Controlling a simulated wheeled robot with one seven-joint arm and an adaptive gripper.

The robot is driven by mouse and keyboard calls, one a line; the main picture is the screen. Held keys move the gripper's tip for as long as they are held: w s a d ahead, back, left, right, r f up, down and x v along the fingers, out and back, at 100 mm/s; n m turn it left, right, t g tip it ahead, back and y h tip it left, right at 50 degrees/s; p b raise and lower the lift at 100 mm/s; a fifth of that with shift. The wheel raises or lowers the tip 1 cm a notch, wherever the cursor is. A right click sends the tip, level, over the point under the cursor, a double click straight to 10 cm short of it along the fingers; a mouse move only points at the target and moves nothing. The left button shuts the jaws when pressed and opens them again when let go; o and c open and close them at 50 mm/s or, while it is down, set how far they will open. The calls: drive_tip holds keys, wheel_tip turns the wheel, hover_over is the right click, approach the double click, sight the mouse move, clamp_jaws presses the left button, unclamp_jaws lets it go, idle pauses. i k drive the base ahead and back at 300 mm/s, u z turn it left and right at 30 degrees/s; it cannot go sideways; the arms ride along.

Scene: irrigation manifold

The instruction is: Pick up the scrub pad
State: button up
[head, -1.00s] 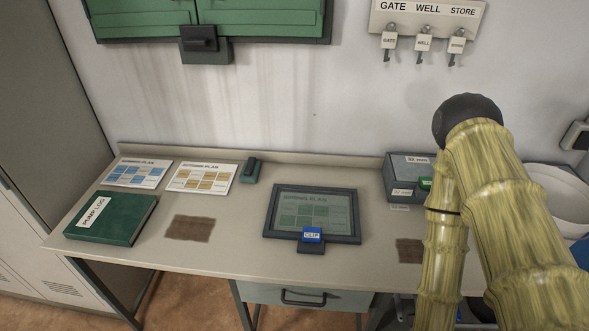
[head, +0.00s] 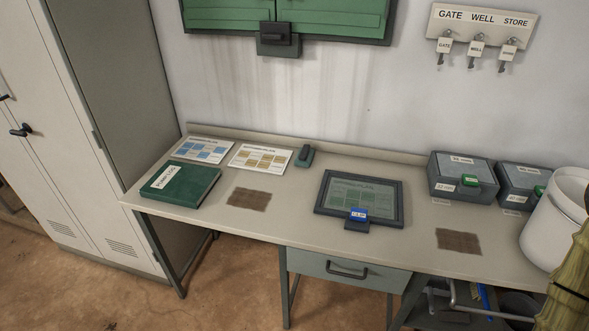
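I cannot pick out a scrub pad for certain in the head view. Two flat brown patches lie on the bench, one left of the middle (head: 249,199) and one on the right (head: 459,241). They look like stains or thin mats; I cannot tell which. A small dark green block with a black top (head: 305,156) sits near the back of the bench. My gripper is out of view; only a piece of my arm shows at the lower right edge.
The bench (head: 300,226) carries a green book (head: 180,182), two plan sheets, a framed tablet (head: 358,199) with a blue clip, two grey boxes (head: 461,177) and a white bucket (head: 556,225). A drawer (head: 348,270) hangs below. A tall locker (head: 75,120) stands left.

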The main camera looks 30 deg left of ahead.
sight(304, 158)
drive_tip(key=k, duration=0.6)
drive_tip(key=u, duration=1.05)
drive_tip(key=i, duration=0.4)
drive_tip(key=u, duration=0.05)
